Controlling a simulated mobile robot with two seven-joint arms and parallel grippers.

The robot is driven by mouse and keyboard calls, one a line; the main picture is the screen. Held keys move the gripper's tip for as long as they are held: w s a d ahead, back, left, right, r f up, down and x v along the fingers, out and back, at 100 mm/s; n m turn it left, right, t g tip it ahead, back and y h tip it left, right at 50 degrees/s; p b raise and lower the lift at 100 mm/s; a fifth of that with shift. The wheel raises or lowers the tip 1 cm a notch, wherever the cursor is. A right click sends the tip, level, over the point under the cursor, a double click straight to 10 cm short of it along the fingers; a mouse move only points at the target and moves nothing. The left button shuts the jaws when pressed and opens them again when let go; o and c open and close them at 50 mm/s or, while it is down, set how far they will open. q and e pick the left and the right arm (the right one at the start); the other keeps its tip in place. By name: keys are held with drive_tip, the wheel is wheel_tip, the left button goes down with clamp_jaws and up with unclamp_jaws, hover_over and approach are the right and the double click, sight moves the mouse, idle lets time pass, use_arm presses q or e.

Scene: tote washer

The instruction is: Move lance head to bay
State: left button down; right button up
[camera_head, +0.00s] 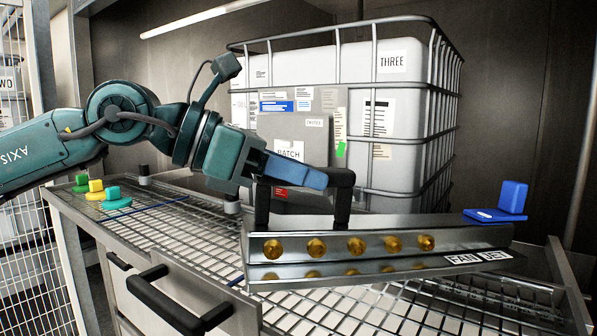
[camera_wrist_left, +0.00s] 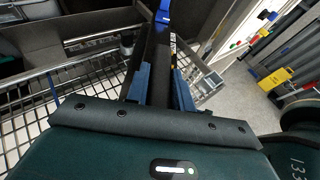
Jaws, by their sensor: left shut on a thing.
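The lance head (camera_head: 385,244) is a long grey metal bar with a row of brass nozzles, a "FAN JET" label and a black handle. It is over the wire-mesh bench, and I cannot tell whether it touches the mesh. My left gripper (camera_head: 322,179) is shut on the black handle (camera_head: 342,205). In the left wrist view, the blue fingers of the left gripper (camera_wrist_left: 160,88) stand on both sides of the dark handle (camera_wrist_left: 159,60). No place marked as the bay can be made out. My right gripper is not in view.
A caged white tank (camera_head: 400,120) labelled "THREE" stands behind the bar. A blue angled piece (camera_head: 512,198) is at the bar's right end. Green, yellow and teal pieces (camera_head: 112,192) sit at the bench's left. A black drawer handle (camera_head: 170,300) juts out in front.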

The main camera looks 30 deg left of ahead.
use_arm(q)
drive_tip(key=shift+r, duration=0.55)
drive_tip(key=c, duration=1.2)
unclamp_jaws()
drive_tip(key=shift+f, duration=0.15)
drive_tip(key=shift+o, duration=1)
drive_tip(key=shift+f, duration=0.25)
drive_tip(key=o, duration=1)
drive_tip(key=shift+r, duration=0.15)
